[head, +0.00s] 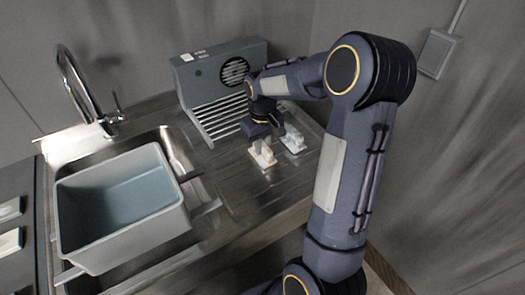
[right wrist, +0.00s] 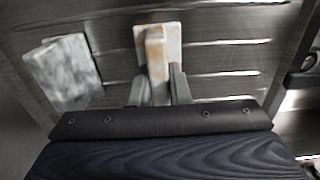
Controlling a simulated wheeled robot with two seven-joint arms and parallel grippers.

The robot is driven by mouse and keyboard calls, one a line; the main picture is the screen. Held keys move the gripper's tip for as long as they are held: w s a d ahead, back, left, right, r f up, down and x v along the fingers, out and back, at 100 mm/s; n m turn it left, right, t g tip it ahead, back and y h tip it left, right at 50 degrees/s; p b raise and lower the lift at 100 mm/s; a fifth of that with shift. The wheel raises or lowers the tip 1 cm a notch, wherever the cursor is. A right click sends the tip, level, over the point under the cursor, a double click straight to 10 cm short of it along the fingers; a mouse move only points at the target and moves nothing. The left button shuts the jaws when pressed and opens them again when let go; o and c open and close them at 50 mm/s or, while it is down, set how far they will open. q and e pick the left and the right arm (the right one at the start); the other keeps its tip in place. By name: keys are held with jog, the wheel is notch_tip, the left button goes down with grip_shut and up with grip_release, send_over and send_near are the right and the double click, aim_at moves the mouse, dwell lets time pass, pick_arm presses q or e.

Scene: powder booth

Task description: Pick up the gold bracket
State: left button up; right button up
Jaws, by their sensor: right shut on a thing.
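The gold bracket (head: 263,157) is a small pale-gold piece with a flat plate and an upright part, at the worktop in front of the slatted unit. My right gripper (head: 261,144) reaches down over it from above. In the right wrist view, the gold bracket (right wrist: 156,52) stands between the two grey fingers of the right gripper (right wrist: 160,88), which are shut on its upright part. I cannot tell whether its plate touches the worktop. My left gripper is not in view.
A grey-white bracket (head: 293,139) lies close beside the gold one; it also shows in the right wrist view (right wrist: 62,72). The slatted booth unit (head: 215,80) with a round fan grille stands behind. A grey tub (head: 120,246) sits over the sink at left, by a tap (head: 84,92).

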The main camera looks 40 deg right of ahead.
jog(key=shift+r, duration=0.15)
grip_shut()
jog(key=shift+r, duration=0.6)
jog(key=s+a+r+b, duration=0.2)
jog(key=s+a+r, duration=0.4)
jog(key=a+r, duration=0.5)
jog(key=shift+a+r, duration=0.3)
jog(key=shift+a, duration=0.5)
